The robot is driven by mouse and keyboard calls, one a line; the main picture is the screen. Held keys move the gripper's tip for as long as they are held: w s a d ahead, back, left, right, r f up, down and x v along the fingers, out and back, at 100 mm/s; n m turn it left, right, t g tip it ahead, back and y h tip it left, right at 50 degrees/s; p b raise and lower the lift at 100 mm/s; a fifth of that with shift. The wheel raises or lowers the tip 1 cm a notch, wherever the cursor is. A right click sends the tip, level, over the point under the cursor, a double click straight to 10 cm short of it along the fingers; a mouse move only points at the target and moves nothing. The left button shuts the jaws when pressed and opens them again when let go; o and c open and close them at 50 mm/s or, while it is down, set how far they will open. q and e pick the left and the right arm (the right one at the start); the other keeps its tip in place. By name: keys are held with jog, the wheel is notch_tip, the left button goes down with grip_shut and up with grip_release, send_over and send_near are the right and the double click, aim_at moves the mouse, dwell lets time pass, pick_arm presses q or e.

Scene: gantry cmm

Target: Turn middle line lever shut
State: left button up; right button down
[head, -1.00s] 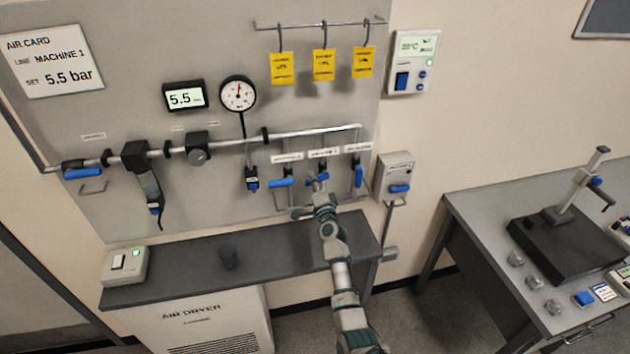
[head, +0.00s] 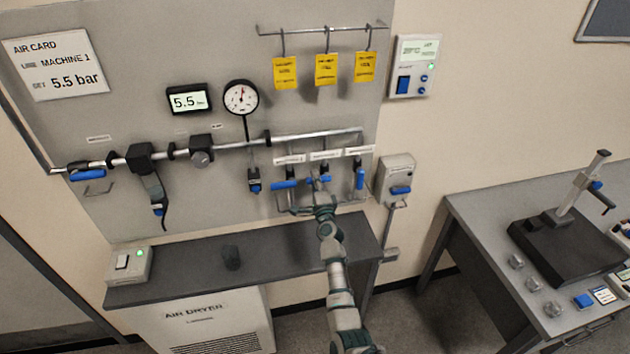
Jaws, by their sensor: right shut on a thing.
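Three line valves with blue levers hang below the pipe at the right of the grey panel. The middle line lever (head: 325,179) is small in view and mostly hidden by my right gripper (head: 319,188), which is shut on it. How far this lever is turned is hard to tell. The left line lever (head: 284,184) lies crosswise, near horizontal. The right line lever (head: 359,179) hangs straight down along its pipe. My right arm reaches up to the valve from below. My left gripper is out of view.
A dark bench top (head: 190,269) over the air dryer (head: 205,318) lies below the panel. Yellow tags (head: 326,69) hang on a rail above. A switch box (head: 396,180) sits right of the valves. A gauge (head: 241,97) and a display (head: 187,101) are at upper left.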

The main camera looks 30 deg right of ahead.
jog(key=c, duration=0.9)
grip_release()
jog(key=shift+f, duration=0.25)
jog(key=shift+c, duration=0.2)
jog(key=shift+w, duration=0.15)
jog(key=shift+r, duration=0.1)
jog(key=shift+s, duration=0.2)
jog(key=v, duration=1.1)
jog(key=shift+s+f, duration=0.2)
jog(key=shift+s, duration=0.05)
jog(key=shift+a, duration=0.1)
